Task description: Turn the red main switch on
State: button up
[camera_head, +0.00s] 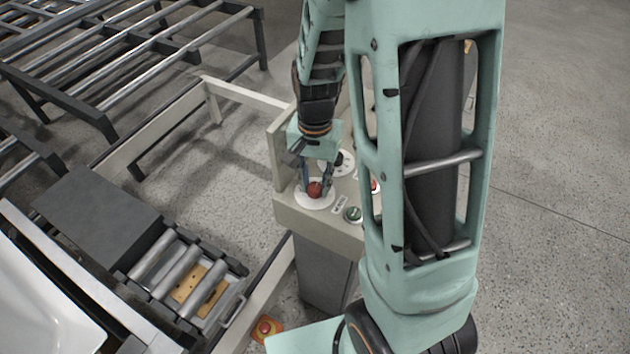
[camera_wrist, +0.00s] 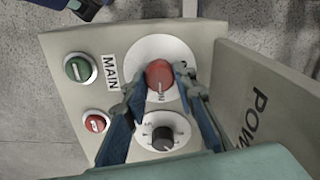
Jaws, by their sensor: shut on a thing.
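The red main switch (camera_head: 315,189) is a round red knob on a white disc at the front left corner of the beige control box. In the wrist view the red main switch (camera_wrist: 160,76) lies between my fingertips, with the label MAIN (camera_wrist: 110,73) beside its disc. My gripper (camera_head: 317,182) points down onto the knob. In the wrist view my gripper (camera_wrist: 158,82) is shut on the knob, one finger on each side. The knob's exact turned position is hard to read.
The control box (camera_wrist: 60,135) also bears a green button (camera_wrist: 79,68), a smaller red button (camera_wrist: 95,123) and a black dial (camera_wrist: 162,138). A raised panel (camera_wrist: 262,85) marked POW... stands along one side. A roller conveyor (camera_head: 165,265) and a white tub shell (camera_head: 40,300) are at the left.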

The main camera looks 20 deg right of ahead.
aim_at(316, 186)
dwell(0.4)
jog(key=o, duration=1.2)
jog(key=shift+c, duration=0.2)
notch_tip(316, 186, up, 12)
